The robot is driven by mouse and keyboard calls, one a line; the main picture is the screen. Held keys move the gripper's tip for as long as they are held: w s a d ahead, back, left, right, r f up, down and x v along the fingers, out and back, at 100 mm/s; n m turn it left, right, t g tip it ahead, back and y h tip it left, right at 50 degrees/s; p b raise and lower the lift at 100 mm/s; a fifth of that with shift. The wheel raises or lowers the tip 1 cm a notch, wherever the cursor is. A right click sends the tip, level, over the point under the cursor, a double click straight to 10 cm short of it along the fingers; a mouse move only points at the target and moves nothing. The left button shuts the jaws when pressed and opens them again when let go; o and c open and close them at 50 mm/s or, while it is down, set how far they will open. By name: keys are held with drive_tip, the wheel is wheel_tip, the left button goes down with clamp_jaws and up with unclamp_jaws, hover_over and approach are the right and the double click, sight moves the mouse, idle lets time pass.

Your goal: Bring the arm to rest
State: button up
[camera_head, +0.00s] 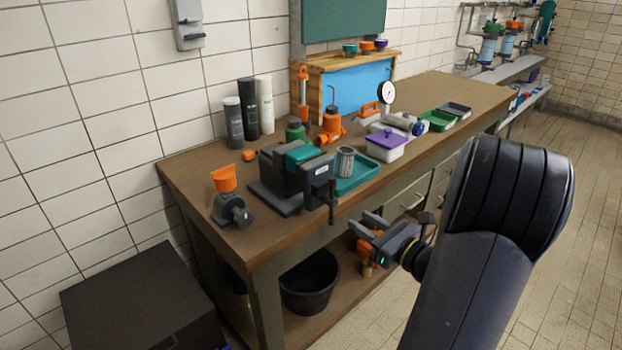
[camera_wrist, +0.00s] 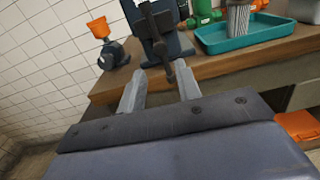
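My gripper (camera_head: 367,226) is in front of the workbench's front edge in the head view, at about the height of its top. Its two fingers are apart with nothing between them. In the wrist view my gripper (camera_wrist: 160,92) also shows open and empty, with the bench edge and the vise beyond the fingertips. My dark arm fills the lower right of the head view.
The workbench (camera_head: 200,163) carries a vise (camera_head: 283,185), a teal tray (camera_head: 362,168), a purple-lidded box (camera_head: 388,142) and an orange cup (camera_head: 224,178). A black bucket (camera_head: 310,285) stands on the lower shelf. The tiled floor at right is clear.

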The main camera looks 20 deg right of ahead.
sight(335, 205)
drive_tip(key=p+x, duration=0.1)
drive_tip(key=x, duration=0.9)
drive_tip(key=shift+w+a, duration=0.2)
drive_tip(key=shift+w, duration=0.1)
drive_tip(key=shift+r+m+p, duration=0.15)
drive_tip(key=shift+m+p, duration=0.15)
drive_tip(key=shift+p, duration=0.25)
drive_tip(key=shift+s+d, duration=0.1)
drive_tip(key=shift+m+p, duration=0.3)
drive_tip(key=shift+f+b, duration=0.3)
drive_tip(key=shift+b, duration=0.3)
